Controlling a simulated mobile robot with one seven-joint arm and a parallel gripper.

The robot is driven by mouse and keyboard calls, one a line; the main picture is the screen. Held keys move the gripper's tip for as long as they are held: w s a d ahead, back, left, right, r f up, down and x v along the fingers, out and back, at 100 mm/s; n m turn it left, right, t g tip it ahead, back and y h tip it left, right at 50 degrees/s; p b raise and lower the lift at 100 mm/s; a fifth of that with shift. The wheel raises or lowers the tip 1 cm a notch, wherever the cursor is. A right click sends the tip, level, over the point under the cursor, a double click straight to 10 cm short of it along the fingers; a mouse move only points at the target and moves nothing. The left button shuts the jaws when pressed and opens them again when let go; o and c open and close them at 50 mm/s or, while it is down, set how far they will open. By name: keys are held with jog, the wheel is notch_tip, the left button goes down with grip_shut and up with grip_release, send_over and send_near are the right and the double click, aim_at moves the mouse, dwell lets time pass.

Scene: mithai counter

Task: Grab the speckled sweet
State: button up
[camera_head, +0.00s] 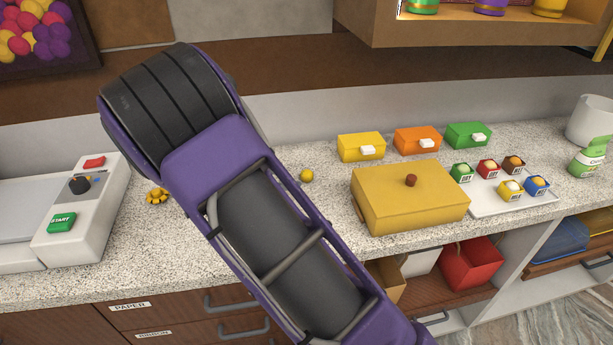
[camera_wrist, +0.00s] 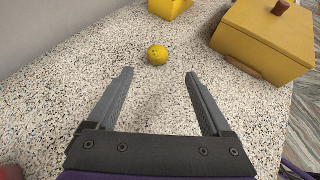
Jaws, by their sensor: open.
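The speckled sweet is a small yellow ball with dark specks. It lies on the speckled counter in the wrist view (camera_wrist: 157,55), beyond my fingertips and roughly centred between them. In the head view the sweet (camera_head: 306,175) sits just right of my arm, left of the large yellow box. My gripper (camera_wrist: 160,73) is open and empty, its two grey fingers pointing toward the sweet without touching it. In the head view my arm hides the gripper.
A large yellow lidded box (camera_head: 410,197) stands right of the sweet, also in the wrist view (camera_wrist: 262,40). A small yellow box (camera_head: 361,147) is behind the sweet. A white tray (camera_head: 482,209) with several small cups is farther right.

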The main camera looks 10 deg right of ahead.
aim_at(302, 177)
jog(key=x, duration=0.8)
jog(key=shift+w+f, duration=0.2)
grip_shut()
